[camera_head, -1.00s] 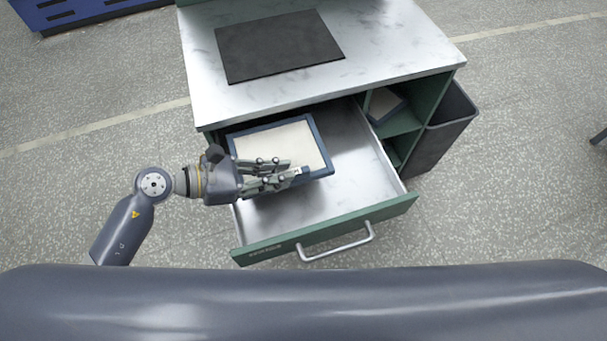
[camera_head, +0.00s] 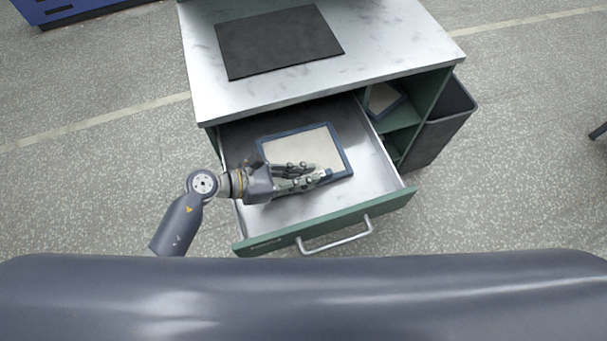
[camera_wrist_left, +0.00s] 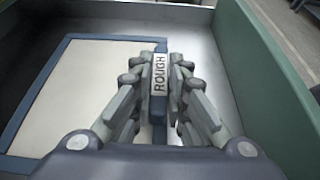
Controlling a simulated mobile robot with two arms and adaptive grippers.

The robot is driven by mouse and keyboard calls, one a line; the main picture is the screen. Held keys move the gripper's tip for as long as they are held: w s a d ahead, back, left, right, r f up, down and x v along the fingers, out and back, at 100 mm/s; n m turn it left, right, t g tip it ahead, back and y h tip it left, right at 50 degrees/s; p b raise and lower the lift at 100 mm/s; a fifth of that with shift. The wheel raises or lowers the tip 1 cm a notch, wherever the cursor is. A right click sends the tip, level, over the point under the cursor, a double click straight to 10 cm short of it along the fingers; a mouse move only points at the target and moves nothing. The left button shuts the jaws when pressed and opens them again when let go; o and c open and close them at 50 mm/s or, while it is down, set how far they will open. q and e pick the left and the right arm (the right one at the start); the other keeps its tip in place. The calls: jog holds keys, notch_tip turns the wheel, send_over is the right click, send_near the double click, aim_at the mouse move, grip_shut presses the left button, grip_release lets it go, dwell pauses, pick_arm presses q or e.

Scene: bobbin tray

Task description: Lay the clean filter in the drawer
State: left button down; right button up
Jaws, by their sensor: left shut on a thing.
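A flat filter with a blue frame and a pale cream face (camera_head: 302,147) is inside the open drawer (camera_head: 375,170), within its walls. My left gripper (camera_head: 322,178) is shut on the filter's near frame edge, toward its right corner. My right gripper is not in view.
The drawer's green front (camera_head: 330,224) with its metal handle (camera_head: 338,240) is pulled out below the grey worktop (camera_head: 375,50). A dark mat (camera_head: 278,42) lies on top. Another blue-framed panel (camera_head: 383,99) sits in the side shelf. A dark bin (camera_head: 440,120) stands at the right.

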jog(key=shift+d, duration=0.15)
pick_arm(q)
jog(key=c, duration=2)
grip_release()
jog(key=shift+f, duration=0.15)
jog(key=o, duration=0.4)
jog(key=shift+o, duration=0.2)
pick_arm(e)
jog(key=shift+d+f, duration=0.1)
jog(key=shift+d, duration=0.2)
